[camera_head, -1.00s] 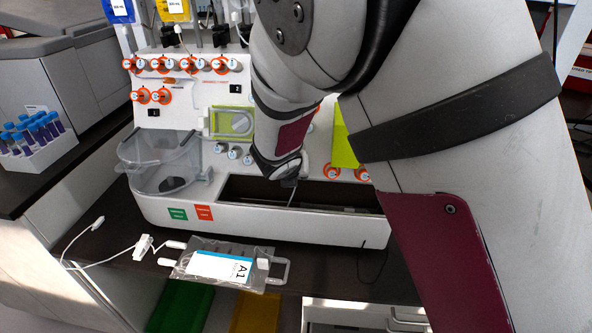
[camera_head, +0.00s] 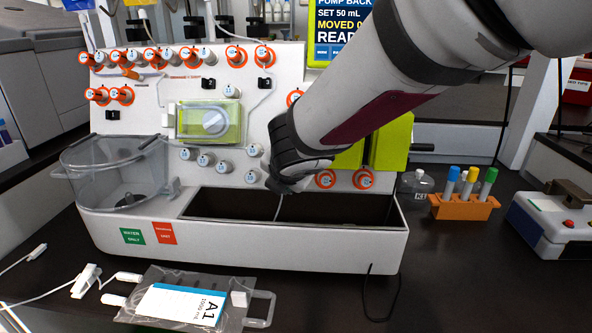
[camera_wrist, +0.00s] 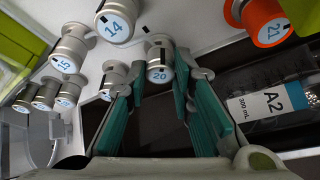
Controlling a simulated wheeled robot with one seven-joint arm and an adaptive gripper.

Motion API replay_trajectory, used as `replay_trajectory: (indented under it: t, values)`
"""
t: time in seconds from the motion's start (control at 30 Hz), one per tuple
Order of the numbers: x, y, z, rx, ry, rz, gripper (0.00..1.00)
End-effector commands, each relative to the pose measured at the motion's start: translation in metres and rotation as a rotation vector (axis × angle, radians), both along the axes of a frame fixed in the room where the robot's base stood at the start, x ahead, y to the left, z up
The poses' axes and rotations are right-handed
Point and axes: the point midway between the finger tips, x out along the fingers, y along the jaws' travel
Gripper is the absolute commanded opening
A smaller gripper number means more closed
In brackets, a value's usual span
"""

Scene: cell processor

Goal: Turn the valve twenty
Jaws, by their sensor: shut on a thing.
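Valve twenty (camera_wrist: 159,70), a silver cylinder with a white and blue face reading 20, is in the middle of the wrist view. My gripper (camera_wrist: 163,88), with teal fingers on either side of the valve, is shut on it. In the head view my gripper (camera_head: 283,183) is at the machine's front panel above the dark trough, and my own wrist hides valve twenty there.
A bag marked A2 (camera_wrist: 270,103) lies in the trough (camera_head: 340,208) below. A bag marked A1 (camera_head: 185,303) lies on the bench in front.

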Motion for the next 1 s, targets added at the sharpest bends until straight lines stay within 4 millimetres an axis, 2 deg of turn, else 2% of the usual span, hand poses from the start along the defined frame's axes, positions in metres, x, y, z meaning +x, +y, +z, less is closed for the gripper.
replay_trajectory:
  t: [0.07,0.6,1.0]
  values:
    - [0.0019,-0.0018,-0.0052,0.061,-0.005,-0.029,0.00]
    - [0.0001,-0.0035,-0.0068,0.474,-0.021,-0.203,0.00]
    - [-0.0010,-0.0040,-0.0065,0.695,-0.025,-0.298,0.00]
